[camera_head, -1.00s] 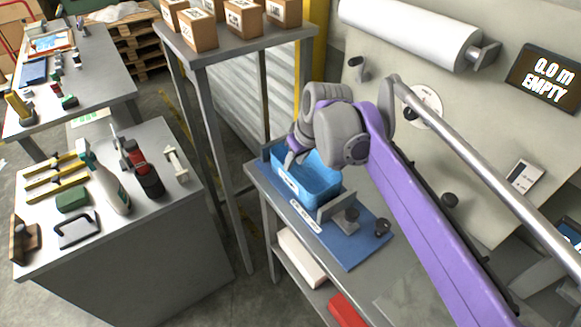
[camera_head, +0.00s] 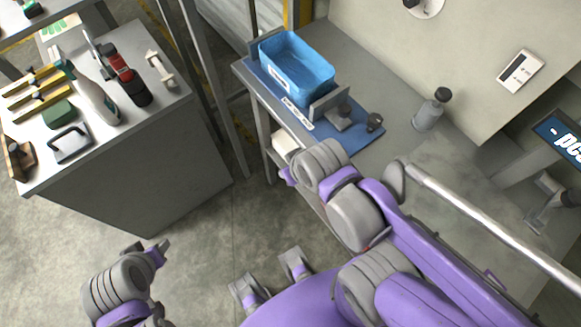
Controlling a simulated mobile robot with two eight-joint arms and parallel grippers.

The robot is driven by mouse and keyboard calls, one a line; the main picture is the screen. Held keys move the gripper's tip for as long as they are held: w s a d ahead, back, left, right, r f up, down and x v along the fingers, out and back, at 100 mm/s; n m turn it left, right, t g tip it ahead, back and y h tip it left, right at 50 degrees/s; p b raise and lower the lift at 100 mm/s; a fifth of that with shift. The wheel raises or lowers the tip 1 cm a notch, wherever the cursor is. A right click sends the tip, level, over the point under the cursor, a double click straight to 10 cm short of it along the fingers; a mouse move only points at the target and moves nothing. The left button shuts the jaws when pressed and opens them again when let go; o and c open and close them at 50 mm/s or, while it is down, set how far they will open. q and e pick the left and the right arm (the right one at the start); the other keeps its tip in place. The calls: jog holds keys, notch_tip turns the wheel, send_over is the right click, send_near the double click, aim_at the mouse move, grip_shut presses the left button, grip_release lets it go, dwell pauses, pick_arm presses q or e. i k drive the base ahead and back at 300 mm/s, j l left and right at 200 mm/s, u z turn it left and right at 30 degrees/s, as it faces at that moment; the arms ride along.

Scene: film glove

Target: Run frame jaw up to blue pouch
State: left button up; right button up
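The blue pouch (camera_head: 297,68), an open-topped box shape, stands upright on a blue board (camera_head: 357,138) on the bench. An upright grey plate, the frame jaw (camera_head: 331,103), stands at its right end, very close; I cannot tell whether they touch. Another grey plate (camera_head: 254,51) stands at the left end. A grey block (camera_head: 340,118) and dark knob (camera_head: 375,122) sit right of the jaw. My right gripper (camera_head: 288,176) is below the bench's front edge, apart from the frame, its fingers mostly hidden. My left gripper (camera_head: 161,251) is low at the left, its opening unclear.
A grey cabinet (camera_head: 145,165) at the left carries a spray bottle (camera_head: 98,100), a green block (camera_head: 59,114) and other tools. A grey cylinder with a dark knob (camera_head: 429,110) stands on the bench. Rack posts (camera_head: 197,65) rise between cabinet and bench. Floor between them is clear.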

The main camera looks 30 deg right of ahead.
aim_at(326, 107)
jog(key=k+j+z, duration=0.2)
jog(key=z, duration=0.2)
jog(key=k+z, duration=0.85)
jog(key=i+z, duration=0.1)
jog(key=i, duration=0.35)
